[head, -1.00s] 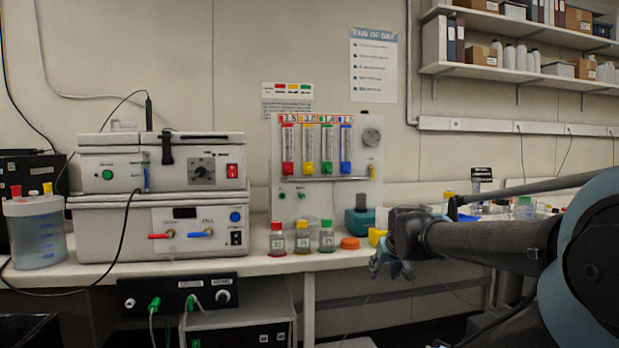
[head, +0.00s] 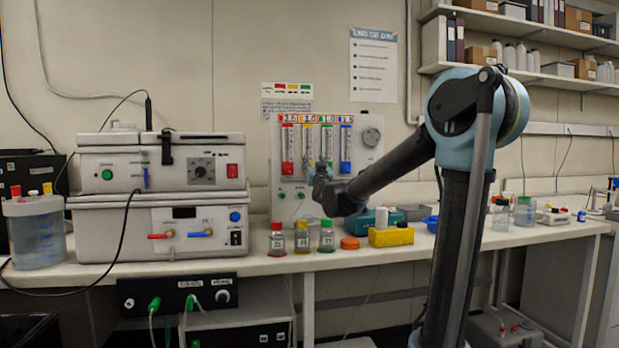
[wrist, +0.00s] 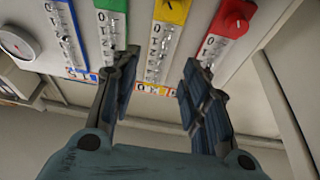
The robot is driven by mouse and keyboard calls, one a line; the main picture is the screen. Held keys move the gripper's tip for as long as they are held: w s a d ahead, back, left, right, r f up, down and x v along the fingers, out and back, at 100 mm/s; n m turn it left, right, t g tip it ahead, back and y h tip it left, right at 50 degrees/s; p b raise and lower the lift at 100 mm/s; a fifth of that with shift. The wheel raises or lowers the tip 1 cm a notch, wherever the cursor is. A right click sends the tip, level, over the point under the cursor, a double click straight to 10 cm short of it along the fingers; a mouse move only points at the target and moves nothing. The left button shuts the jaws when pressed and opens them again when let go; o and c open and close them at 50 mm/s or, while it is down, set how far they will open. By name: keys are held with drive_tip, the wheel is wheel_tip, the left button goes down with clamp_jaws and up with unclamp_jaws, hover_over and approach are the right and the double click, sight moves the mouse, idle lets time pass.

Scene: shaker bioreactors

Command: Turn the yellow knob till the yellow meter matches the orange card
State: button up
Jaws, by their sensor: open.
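The meter panel (head: 370,180) stands at the back of the bench, with red, yellow, green and blue meters side by side. The yellow meter (head: 308,138) is second from the left; its lower end is partly covered by my gripper (head: 318,174). In the wrist view the panel appears upside down, and the yellow knob (wrist: 173,10) is at the top edge, above the yellow meter's scale (wrist: 161,50). My gripper is open and empty, its fingers (wrist: 157,62) to either side of that scale, apart from the knob. I cannot single out the orange card among the small tags.
The red knob (wrist: 238,14) is close beside the yellow one. Red-, yellow- and green-capped bottles (head: 302,238) stand below the panel, with an orange lid (head: 350,243) and a yellow block (head: 391,236) to their right. White machines (head: 160,225) fill the left bench.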

wheel_tip(320, 180, down, 7)
drive_tip(key=x, duration=0.7)
drive_tip(key=shift+w+a, duration=0.2)
drive_tip(key=shift+w, duration=0.15)
drive_tip(key=shift+c, duration=0.3)
clamp_jaws()
